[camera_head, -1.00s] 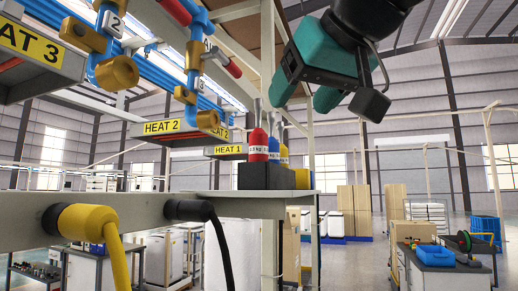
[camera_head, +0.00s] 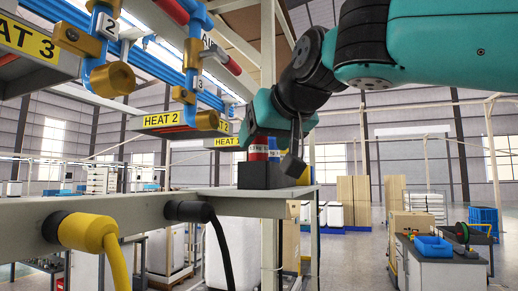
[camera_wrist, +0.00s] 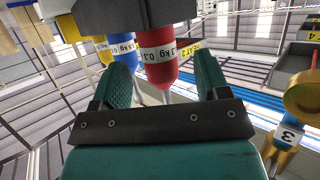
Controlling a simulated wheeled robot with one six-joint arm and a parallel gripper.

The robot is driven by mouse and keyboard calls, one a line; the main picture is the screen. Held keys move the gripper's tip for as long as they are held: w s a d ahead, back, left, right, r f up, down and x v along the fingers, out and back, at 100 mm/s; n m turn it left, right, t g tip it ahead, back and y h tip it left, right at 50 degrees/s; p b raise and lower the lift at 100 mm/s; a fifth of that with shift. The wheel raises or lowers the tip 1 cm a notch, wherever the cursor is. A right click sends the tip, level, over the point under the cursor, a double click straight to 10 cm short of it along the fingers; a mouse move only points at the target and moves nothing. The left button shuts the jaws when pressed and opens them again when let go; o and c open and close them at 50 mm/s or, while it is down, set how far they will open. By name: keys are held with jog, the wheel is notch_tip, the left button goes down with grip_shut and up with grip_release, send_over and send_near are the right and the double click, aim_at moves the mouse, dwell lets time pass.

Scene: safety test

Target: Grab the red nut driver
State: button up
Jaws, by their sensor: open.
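The red nut driver (camera_head: 258,150) stands upright in a black holder block (camera_head: 251,175) on the grey shelf. My gripper (camera_head: 262,122) is above it and hides its upper part in the head view. In the wrist view, which looks upside down, the red nut driver (camera_wrist: 160,58) shows between the two teal fingers of my gripper (camera_wrist: 163,66). The fingers are apart, with a gap visible on the red driver's right side. A blue nut driver (camera_wrist: 124,45) is just left of it, near the left finger. A yellow one (camera_wrist: 103,48) is further left.
Overhead heat boxes, including HEAT 2 (camera_head: 168,121), and blue pipes with yellow fittings (camera_head: 112,78) hang left of my arm. A shelf post (camera_head: 267,240) stands below the holder. Yellow and black hoses (camera_head: 88,232) leave the shelf's front.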

aim_at(263, 140)
jog(key=p+x, duration=0.1)
jog(key=x, duration=0.2)
jog(key=shift+w, duration=0.25)
jog(key=shift+c, duration=0.5)
jog(key=c, duration=1.1)
